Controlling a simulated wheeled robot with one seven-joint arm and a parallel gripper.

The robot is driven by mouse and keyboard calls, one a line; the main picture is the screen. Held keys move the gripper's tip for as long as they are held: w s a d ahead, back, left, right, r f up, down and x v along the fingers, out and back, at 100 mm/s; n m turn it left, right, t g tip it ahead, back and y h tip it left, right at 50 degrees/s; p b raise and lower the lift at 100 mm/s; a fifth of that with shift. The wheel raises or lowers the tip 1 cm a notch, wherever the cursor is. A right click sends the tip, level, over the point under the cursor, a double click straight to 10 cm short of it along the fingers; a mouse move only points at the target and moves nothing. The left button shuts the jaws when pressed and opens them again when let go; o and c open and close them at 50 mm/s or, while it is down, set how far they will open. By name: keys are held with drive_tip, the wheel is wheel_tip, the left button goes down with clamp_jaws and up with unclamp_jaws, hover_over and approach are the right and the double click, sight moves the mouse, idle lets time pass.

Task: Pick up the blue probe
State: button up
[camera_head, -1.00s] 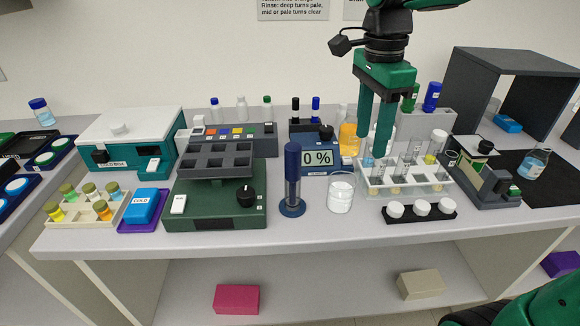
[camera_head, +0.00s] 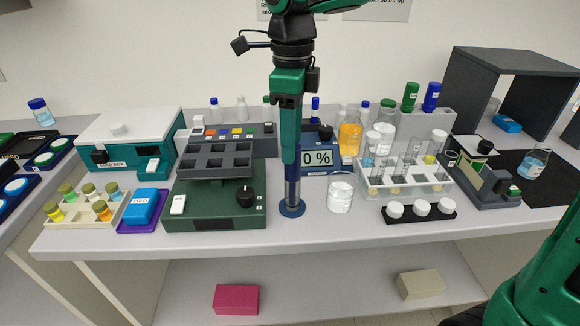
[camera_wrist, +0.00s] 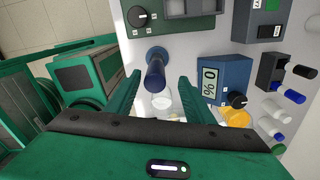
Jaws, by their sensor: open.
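The blue probe (camera_head: 292,190) is a dark blue cylinder standing upright in a round blue base (camera_head: 292,208) on the bench. It also shows in the wrist view (camera_wrist: 155,70). My gripper (camera_head: 290,162) points down, seen nearly edge-on in the head view, and its fingers cover the probe's upper part. In the wrist view my gripper (camera_wrist: 159,80) is open, with one finger to each side of the probe in the picture. Gaps show on both sides, so the fingers look clear of it.
The green device with a knob (camera_head: 225,215) stands left of the probe. The blue 0 % display (camera_head: 318,158) is close behind it. A clear beaker (camera_head: 340,197) is close on the right, then the tube rack (camera_head: 405,187). The bench in front is clear.

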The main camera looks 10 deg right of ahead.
sight(292, 178)
drive_tip(key=shift+s+d+f, duration=0.1)
drive_tip(key=shift+s+f, duration=0.1)
drive_tip(key=shift+f, duration=1.15)
drive_tip(key=shift+s+f, duration=0.15)
drive_tip(key=shift+f, duration=1.15)
drive_tip(key=shift+c, duration=0.6)
drive_tip(key=c, duration=0.8)
